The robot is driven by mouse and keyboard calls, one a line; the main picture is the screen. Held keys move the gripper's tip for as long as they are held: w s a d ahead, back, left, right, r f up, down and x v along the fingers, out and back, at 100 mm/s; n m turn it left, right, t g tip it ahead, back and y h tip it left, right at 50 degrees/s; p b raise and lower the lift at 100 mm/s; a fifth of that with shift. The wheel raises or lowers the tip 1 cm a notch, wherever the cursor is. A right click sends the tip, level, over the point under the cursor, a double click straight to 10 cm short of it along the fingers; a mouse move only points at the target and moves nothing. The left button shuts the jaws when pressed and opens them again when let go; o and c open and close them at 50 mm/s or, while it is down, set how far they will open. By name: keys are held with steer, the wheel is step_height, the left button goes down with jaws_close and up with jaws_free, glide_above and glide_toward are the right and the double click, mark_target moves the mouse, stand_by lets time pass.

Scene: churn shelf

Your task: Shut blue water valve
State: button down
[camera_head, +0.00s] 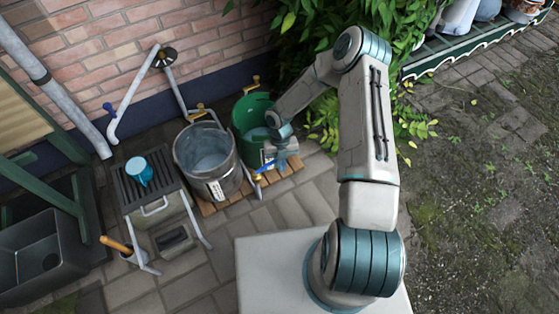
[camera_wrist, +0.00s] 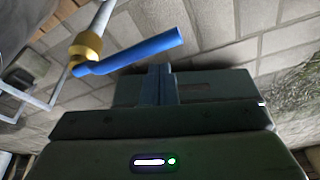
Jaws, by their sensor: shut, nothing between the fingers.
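The blue water valve has a blue lever (camera_wrist: 135,53) on a brass body (camera_wrist: 84,46), set on a thin white pipe (camera_wrist: 103,15). In the wrist view the lever points right, at an angle across the pipe. In the head view the small blue lever (camera_head: 268,171) shows in front of the green barrel, beside my gripper (camera_head: 283,161). In the wrist view my gripper (camera_wrist: 161,76) has its fingers together and empty. The fingertips are just below the lever's free end in the picture; I cannot tell if they touch it.
A green barrel (camera_head: 246,122) and a metal bucket (camera_head: 205,192) stand on a wooden pallet (camera_head: 213,207). A drain stand with a blue cup (camera_head: 139,170) is to the left. A leafy bush (camera_head: 318,120) is behind my arm. Paving lies in front.

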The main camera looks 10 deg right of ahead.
step_height(320, 180, up, 9)
steer(key=p, duration=0.3)
steer(key=shift+w+a+p, duration=0.3)
steer(key=shift+w, duration=0.15)
steer(key=shift+r, duration=0.15)
steer(key=s+d+r+m+t+h+p, duration=0.1)
steer(key=s+d+r+m+p, duration=0.15)
steer(key=r+m+p, duration=1.2)
steer(key=s+d+r+m+t+h+p, duration=0.1)
steer(key=s+d+r+m+t, duration=0.2)
steer(key=r, duration=2.3)
steer(key=s+r+m+t+y+p, duration=0.1)
steer(key=s+r+m+p, duration=0.5)
steer(key=r+m, duration=0.3)
steer(key=s+d+r+m+t+y+p, duration=0.1)
steer(key=s+r+m+p, duration=0.5)
steer(key=r, duration=1.1)
steer(key=s+m, duration=0.2)
steer(key=m, duration=0.2)
steer(key=shift+d+p, duration=0.25)
steer(key=shift+p, duration=0.1)
